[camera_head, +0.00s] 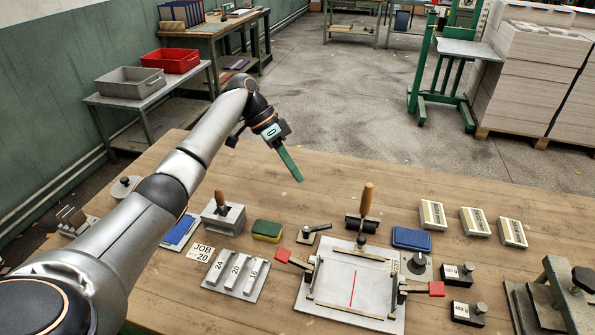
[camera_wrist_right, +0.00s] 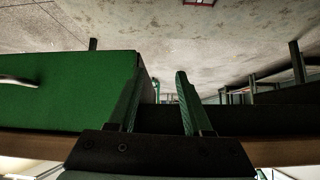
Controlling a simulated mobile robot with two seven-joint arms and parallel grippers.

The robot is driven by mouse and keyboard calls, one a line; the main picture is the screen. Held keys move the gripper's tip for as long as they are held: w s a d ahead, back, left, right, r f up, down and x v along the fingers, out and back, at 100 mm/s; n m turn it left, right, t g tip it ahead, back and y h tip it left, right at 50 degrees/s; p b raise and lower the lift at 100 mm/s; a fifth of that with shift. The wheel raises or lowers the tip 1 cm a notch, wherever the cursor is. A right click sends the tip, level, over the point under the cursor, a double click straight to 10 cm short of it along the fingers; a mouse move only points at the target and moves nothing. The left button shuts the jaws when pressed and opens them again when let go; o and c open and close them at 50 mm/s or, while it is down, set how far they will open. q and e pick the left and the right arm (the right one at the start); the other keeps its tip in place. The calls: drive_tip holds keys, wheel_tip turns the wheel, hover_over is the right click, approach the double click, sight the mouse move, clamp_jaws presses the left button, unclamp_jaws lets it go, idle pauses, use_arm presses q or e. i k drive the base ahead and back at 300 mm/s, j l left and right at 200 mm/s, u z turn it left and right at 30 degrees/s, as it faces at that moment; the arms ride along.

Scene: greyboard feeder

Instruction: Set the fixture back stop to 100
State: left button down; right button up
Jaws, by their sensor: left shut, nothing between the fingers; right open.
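The fixture (camera_head: 340,317) is a pale plate on the wooden bench, with a white sheet marked by a red line. A thin bar (camera_head: 358,253) runs across its back side; whether this is the back stop is unclear, and no setting is readable. Levers with red ends (camera_head: 283,255) and (camera_head: 436,289) stick out at its left and right. A grey block with a dark round knob (camera_head: 417,263) sits at its right back. My left gripper (camera_head: 290,166) is shut and empty, above the bench behind the fixture. My right gripper (camera_wrist_right: 162,76) is open and empty in the right wrist view, away from the fixture.
A wooden-handled roller (camera_head: 366,203) stands behind the fixture. A blue pad (camera_head: 411,239), small labelled boxes (camera_head: 432,215) and black weights (camera_head: 458,274) lie to the right. A numbered block rack (camera_head: 236,274) and a sponge (camera_head: 267,231) lie to the left. The bench's back middle is clear.

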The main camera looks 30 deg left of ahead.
sight(359, 249)
drive_tip(key=k, duration=1.5)
